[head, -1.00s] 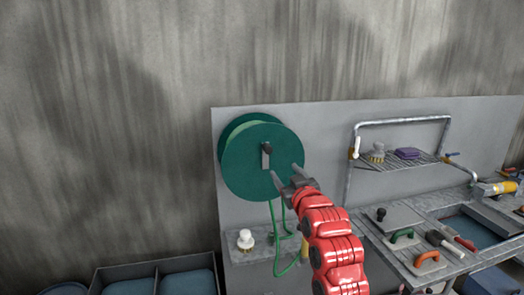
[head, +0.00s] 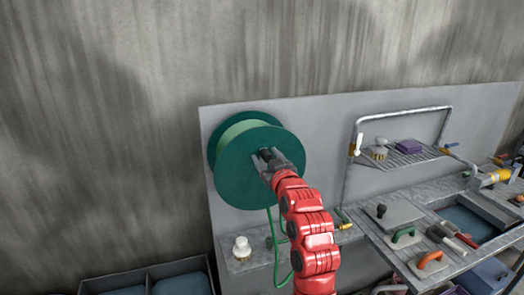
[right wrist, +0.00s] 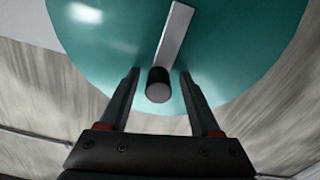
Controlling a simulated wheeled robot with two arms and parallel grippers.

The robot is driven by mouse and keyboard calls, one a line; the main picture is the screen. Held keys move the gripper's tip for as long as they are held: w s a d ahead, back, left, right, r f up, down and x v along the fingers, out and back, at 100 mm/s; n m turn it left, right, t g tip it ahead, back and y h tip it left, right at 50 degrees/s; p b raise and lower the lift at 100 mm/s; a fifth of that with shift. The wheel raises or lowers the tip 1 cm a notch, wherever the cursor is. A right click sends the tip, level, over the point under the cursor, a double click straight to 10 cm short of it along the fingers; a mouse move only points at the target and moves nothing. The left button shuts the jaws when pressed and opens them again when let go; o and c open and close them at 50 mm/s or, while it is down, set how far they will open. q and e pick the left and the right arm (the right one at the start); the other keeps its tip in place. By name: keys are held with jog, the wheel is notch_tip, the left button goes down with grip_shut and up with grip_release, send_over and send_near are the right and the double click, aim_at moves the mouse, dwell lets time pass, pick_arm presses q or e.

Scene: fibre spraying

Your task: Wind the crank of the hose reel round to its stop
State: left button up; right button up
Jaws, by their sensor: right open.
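The green hose reel (head: 240,184) is mounted on the grey back panel. In the right wrist view its green disc (right wrist: 100,50) fills the upper part. The crank is a light grey arm (right wrist: 173,35) with a dark round knob (right wrist: 159,88) at its lower end. My right gripper (head: 267,158) is at the face of the reel, at the crank. In the right wrist view the open fingers of my right gripper (right wrist: 159,75) stand on either side of the knob, with a gap on both sides. My left gripper is not in view.
A green hose (head: 271,235) hangs below the reel. To the right are a wire shelf (head: 405,158) with a purple sponge (head: 408,146) and a bench with tools. The wall left of the reel is clear.

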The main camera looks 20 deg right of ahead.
jog(key=shift+s+r, duration=0.15)
jog(key=shift+s, duration=0.1)
jog(key=shift+s+d+r, duration=0.1)
jog(key=shift+s, duration=0.05)
jog(key=shift+c, duration=0.9)
grip_shut()
